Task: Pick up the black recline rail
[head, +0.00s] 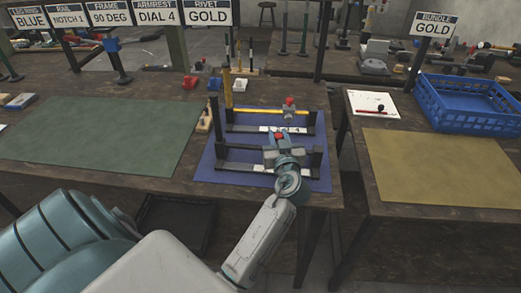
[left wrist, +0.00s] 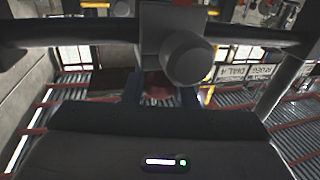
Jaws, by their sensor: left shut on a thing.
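A black recline rail (head: 240,147) lies crosswise between dark upright posts at the front of the blue mat (head: 206,172), in the head view. My left gripper (head: 283,150) comes over it from the front and is shut on it near a red knob (head: 279,137). In the left wrist view the dark rail (left wrist: 75,33) spans the top, with a dark round knob (left wrist: 187,58) at its middle. The gripper's fingers (left wrist: 161,92) are partly hidden below it. The exact contact is hidden. My right gripper is not in view.
A yellow bar (head: 262,111) and another red knob (head: 289,102) are behind the rail. A green mat (head: 100,135) lies left. Across a gap, another table holds a yellow mat (head: 440,165) and a blue crate (head: 470,122). Signs (head: 208,14) stand along the back.

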